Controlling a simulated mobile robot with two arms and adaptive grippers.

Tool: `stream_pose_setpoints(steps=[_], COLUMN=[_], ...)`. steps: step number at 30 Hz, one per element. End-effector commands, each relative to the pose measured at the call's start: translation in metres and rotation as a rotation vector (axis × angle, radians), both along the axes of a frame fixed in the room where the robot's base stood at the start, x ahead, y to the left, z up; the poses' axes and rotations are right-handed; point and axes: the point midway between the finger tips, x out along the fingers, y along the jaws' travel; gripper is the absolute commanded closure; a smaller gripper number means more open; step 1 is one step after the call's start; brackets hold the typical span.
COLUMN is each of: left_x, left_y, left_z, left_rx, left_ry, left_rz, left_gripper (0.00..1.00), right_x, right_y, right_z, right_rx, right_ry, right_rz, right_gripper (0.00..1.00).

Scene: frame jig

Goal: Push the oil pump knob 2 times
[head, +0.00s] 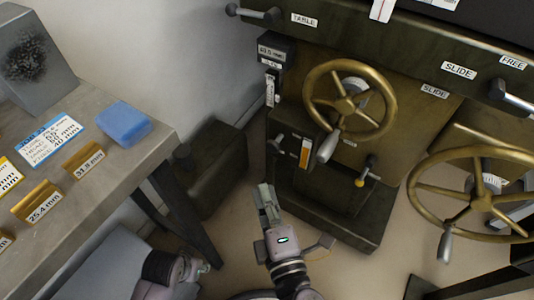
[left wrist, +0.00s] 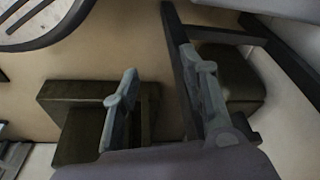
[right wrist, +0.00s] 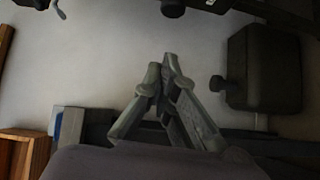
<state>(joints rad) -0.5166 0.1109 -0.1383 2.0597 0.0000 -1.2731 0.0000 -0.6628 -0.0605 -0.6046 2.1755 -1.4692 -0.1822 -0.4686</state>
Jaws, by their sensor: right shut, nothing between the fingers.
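A dark green box (head: 215,165) stands low by the wall, left of the machine. A round dark knob (head: 182,151) sticks out of its left side; this looks like the oil pump knob. In the right wrist view the box (right wrist: 270,65) is at the right and the knob (right wrist: 217,86) points left. My right gripper (head: 264,190) is shut and empty, to the right of the box and apart from the knob. Its fingertips meet in the right wrist view (right wrist: 162,72). My left gripper (left wrist: 159,62) is open with nothing between its fingers.
A grey workbench (head: 110,190) with labelled blocks and a blue block (head: 123,122) is at the left. Bare floor shows between them.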

Motion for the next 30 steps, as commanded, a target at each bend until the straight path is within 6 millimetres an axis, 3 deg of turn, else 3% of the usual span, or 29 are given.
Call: stream_pose_setpoints(steps=[15,18,24,30], left_x=[-0.023,-0.031,-0.045,-0.052], left_y=[0.002,0.003,0.005,0.006], left_z=[-0.088,-0.103,-0.125,-0.135], left_rx=[0.005,0.006,0.007,0.007], left_ry=[0.053,0.062,0.074,0.079], left_rz=[-0.009,-0.01,-0.013,-0.015], left_gripper=[0.6,0.6,0.6,0.6], right_x=[0.061,0.07,0.087,0.094], right_y=[0.018,0.012,0.003,-0.001], right_z=[0.002,0.0,-0.002,-0.004], right_rx=[0.0,-0.003,-0.001,0.0], right_ry=[-0.002,-0.002,0.0,0.0], right_rz=[-0.001,-0.001,0.0,0.0], right_gripper=[1.0,1.0,1.0,1.0])
